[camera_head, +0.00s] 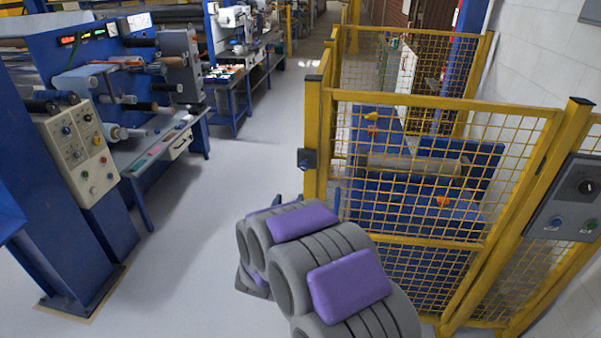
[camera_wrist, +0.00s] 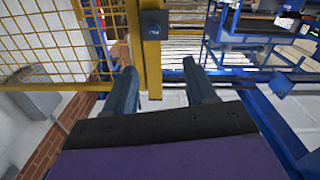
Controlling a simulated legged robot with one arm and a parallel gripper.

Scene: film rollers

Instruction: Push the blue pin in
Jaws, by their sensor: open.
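A small dark blue block (camera_head: 307,159) with a round, pin-like knob sits on the yellow gate post (camera_head: 318,130). It is the likeliest blue pin. The block also shows at the top of the wrist view (camera_wrist: 153,25), its knob facing me. I cannot tell how far the knob stands out. My gripper (camera_wrist: 158,66) is open and empty, its two fingers on either side of the post in that view and short of the block. In the head view my gripper (camera_head: 306,194) is below the block, mostly hidden by my grey and purple arm.
Yellow mesh fence (camera_head: 420,235) encloses blue machinery on the right. A control box (camera_head: 568,210) with a dial and buttons hangs on the fence at far right. Blue machines with rollers (camera_head: 110,70) stand at left. Grey floor (camera_head: 215,190) between is clear.

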